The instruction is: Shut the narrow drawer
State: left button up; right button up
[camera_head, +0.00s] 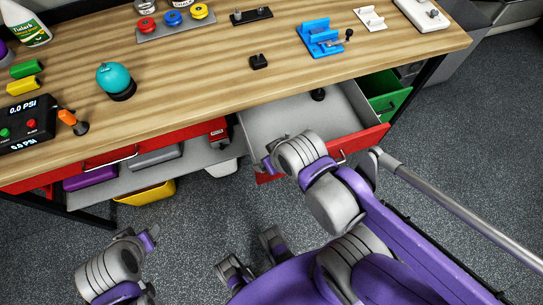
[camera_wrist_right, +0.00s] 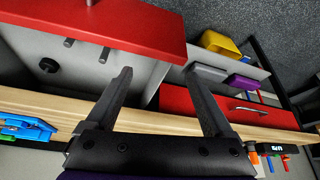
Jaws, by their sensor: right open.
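The narrow drawer (camera_head: 262,122) is pulled out from under the right part of the workbench. Its red front (camera_head: 362,143) is partly hidden behind my right arm in the head view. In the right wrist view the drawer's red front (camera_wrist_right: 120,25) is at the upper left, with its grey inside below. A small dark object (camera_head: 317,94) lies inside. My right gripper (camera_wrist_right: 158,71) is open and empty beside the drawer's side wall, one finger overlapping it in the picture; contact cannot be told.
The wide red drawer (camera_head: 60,172) at the left is closed. A lower shelf (camera_head: 210,158) and a yellow bin (camera_head: 147,194) are beneath the bench. A green drawer or bin (camera_head: 386,88) is to the right. The wooden bench top (camera_head: 200,75) carries several small items. Open floor lies in front.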

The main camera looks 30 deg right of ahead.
aim_at(346, 123)
jog(key=k+l+z, duration=0.1)
jog(key=z, duration=0.4)
jog(key=k+l+z, duration=0.1)
jog(key=z, duration=0.35)
jog(key=l+z, duration=0.25)
jog(key=z, duration=0.25)
